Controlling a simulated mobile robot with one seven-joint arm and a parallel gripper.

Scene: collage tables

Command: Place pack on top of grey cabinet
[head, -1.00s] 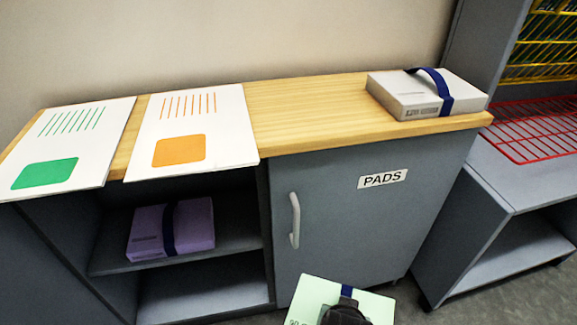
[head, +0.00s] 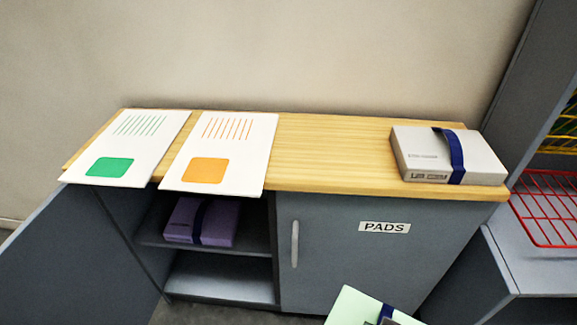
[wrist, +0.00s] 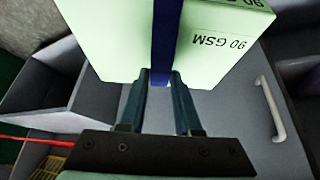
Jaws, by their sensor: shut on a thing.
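A pale green pack (wrist: 115,45) with a dark blue strap and the print "90 GSM" is held by my gripper (wrist: 163,80) in the wrist view. The fingers are shut on its blue strap. In the head view the green pack (head: 352,308) shows at the bottom edge, in front of the cabinet and below its top; my gripper is mostly out of that view. The grey cabinet (head: 345,262) has a wooden top (head: 325,150), a door marked PADS and a white handle. Its left side is an open shelf.
A white pack (head: 415,155) with a blue strap lies at the top's right end. Two white sheets, one green-marked (head: 140,130) and one orange-marked (head: 245,140), lie at left. The wood between is clear. A purple pack (head: 220,222) sits on the shelf. A red wire rack (head: 550,205) stands at right.

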